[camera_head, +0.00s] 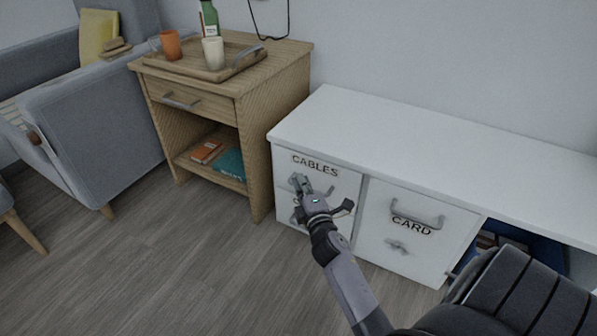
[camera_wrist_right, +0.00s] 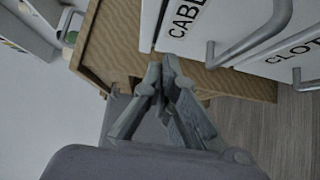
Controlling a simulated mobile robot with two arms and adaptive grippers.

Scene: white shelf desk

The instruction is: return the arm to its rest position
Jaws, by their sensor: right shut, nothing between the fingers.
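My right gripper (camera_head: 300,183) is in front of the white desk's drawer fronts, below the CABLES label. In the right wrist view its fingers (camera_wrist_right: 162,72) are together at the tips, with nothing between them. The drawer labelled CABLES (camera_head: 316,163) looks shut, and its handle is partly hidden behind my gripper. It also shows in the right wrist view (camera_wrist_right: 174,22), beside a drawer labelled CLOTH (camera_wrist_right: 297,55). I cannot tell whether my gripper touches a drawer front. My left gripper is not in view.
The white desk (camera_head: 430,135) has a bare top and a CARD door (camera_head: 420,205) on the right. A wooden nightstand (camera_head: 281,64) holds a tray (camera_head: 240,69) with cups and a bottle. A grey sofa (camera_head: 95,115) stands at left. The floor (camera_head: 190,265) is clear.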

